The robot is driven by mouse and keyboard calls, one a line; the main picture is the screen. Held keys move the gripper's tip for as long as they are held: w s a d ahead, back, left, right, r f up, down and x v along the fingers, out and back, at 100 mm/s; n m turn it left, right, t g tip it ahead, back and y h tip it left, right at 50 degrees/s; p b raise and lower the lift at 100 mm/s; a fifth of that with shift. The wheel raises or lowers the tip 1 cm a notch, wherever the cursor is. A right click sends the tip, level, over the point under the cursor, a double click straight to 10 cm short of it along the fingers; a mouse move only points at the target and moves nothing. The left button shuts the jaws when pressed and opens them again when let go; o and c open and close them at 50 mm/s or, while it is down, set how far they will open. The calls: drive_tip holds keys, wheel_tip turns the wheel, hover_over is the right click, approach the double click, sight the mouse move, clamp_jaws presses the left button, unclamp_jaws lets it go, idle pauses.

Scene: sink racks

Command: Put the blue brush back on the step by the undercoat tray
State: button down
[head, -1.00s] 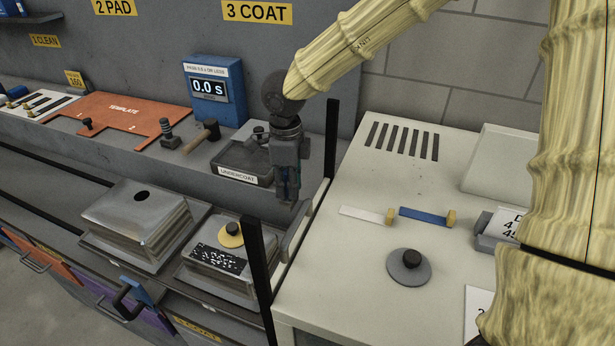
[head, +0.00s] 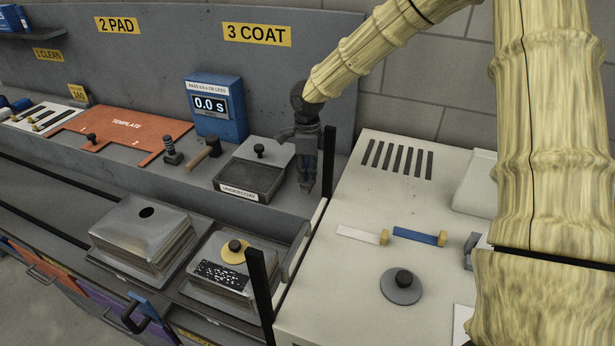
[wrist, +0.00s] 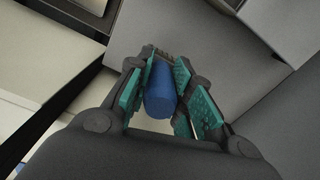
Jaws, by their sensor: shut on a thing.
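My gripper (wrist: 170,95) is shut on the blue brush (wrist: 159,97), whose blue handle shows between the teal finger pads in the wrist view. In the head view my gripper (head: 306,185) points down just right of the undercoat tray (head: 245,184), near the right end of the grey step (head: 200,177). The brush is mostly hidden by the gripper in the head view. I cannot tell whether the brush touches the step. The undercoat tray is a dark open tray with a label on its front and a black-knobbed lid behind it.
A thin black post (head: 329,162) stands close to the right of my gripper. Another post (head: 262,285) stands in front. A pale cabinet top (head: 350,285) lies right.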

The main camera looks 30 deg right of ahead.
sight(307, 180)
drive_tip(key=shift+f+p, duration=0.75)
drive_tip(key=shift+f, duration=0.85)
drive_tip(key=shift+f, duration=0.15)
drive_tip(key=c, duration=1.3)
unclamp_jaws()
wheel_tip(307, 180, up, 12)
drive_tip(key=b, duration=0.3)
drive_tip(key=shift+r, duration=0.2)
